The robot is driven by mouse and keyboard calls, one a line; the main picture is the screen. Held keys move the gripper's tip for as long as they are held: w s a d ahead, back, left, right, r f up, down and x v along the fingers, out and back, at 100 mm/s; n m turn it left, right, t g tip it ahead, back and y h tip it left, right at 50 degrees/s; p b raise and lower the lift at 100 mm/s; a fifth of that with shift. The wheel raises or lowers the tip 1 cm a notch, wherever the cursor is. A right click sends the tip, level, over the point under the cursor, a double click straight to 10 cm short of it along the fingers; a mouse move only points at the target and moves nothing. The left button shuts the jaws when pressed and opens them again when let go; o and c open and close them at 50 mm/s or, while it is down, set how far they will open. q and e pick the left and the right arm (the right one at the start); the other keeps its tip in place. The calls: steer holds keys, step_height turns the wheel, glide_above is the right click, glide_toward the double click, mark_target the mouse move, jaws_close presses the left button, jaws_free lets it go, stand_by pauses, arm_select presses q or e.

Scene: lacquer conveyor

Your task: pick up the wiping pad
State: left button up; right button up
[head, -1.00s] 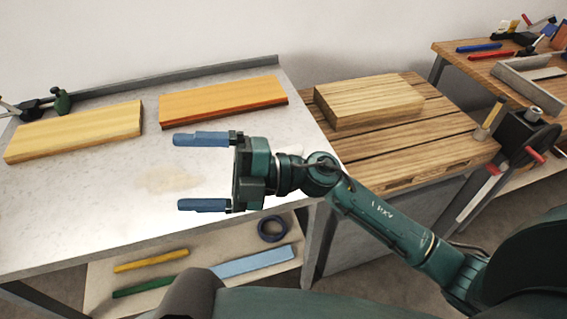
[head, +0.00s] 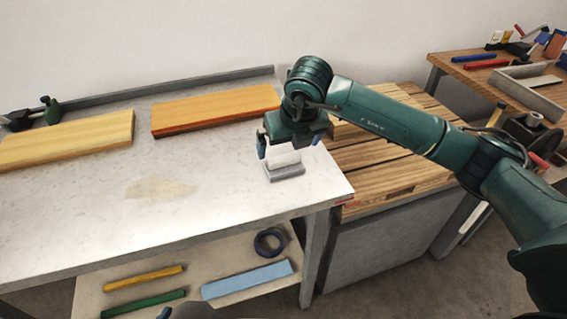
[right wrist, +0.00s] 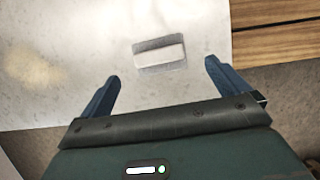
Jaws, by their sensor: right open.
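The wiping pad (head: 286,171), a small block with a white upper part and a grey lower part, lies on the light worktop (head: 225,185) near its right edge. In the right wrist view the pad (right wrist: 160,54) sits between the lines of the two fingers, just beyond the fingertips. My right gripper (head: 290,144) points down above the pad, open and empty, its blue fingers apart to either side of it. The gripper also shows in the right wrist view (right wrist: 161,72). The gripper partly covers the pad in the head view.
A tan stain (head: 160,188) marks the worktop. A pale board (head: 65,142) and an orange board (head: 215,109) lie behind. A slatted wooden top (head: 375,160) adjoins on the right. A lower shelf holds a blue tape roll (head: 269,242) and several bars.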

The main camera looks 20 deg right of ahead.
mark_target(284, 157)
steer(key=p+x, duration=0.1)
steer(key=x, duration=0.6)
steer(key=shift+w+a+f, duration=0.15)
steer(key=shift+w, duration=0.05)
steer(key=shift+c, duration=0.2)
steer(key=c, duration=0.9)
